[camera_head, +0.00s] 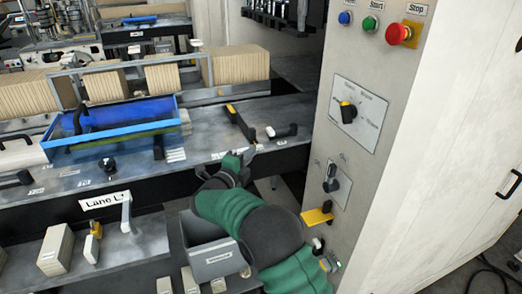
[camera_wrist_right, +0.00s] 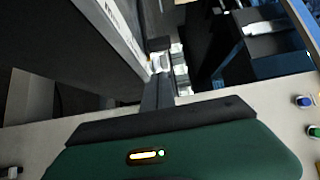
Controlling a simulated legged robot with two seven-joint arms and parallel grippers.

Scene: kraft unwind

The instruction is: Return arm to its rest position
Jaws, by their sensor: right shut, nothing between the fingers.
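My right arm (camera_head: 232,207), with green and dark grey segments, comes in from the bottom right in the head view. It reaches up along the left side of the control cabinet. My right gripper (camera_head: 241,158) is small and partly hidden by its own wrist, at the front edge of the grey machine table. It is shut and holds nothing. In the right wrist view the fingers (camera_wrist_right: 165,62) show closed together beyond the dark green wrist housing. My left gripper is not in view.
The control cabinet (camera_head: 365,160) stands close right of my arm, with knobs, a red stop button (camera_head: 402,33) and a yellow lever (camera_head: 317,215). A blue tray (camera_head: 112,130) sits on the table (camera_head: 205,140) at left. A grey bin (camera_head: 215,260) stands below my forearm.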

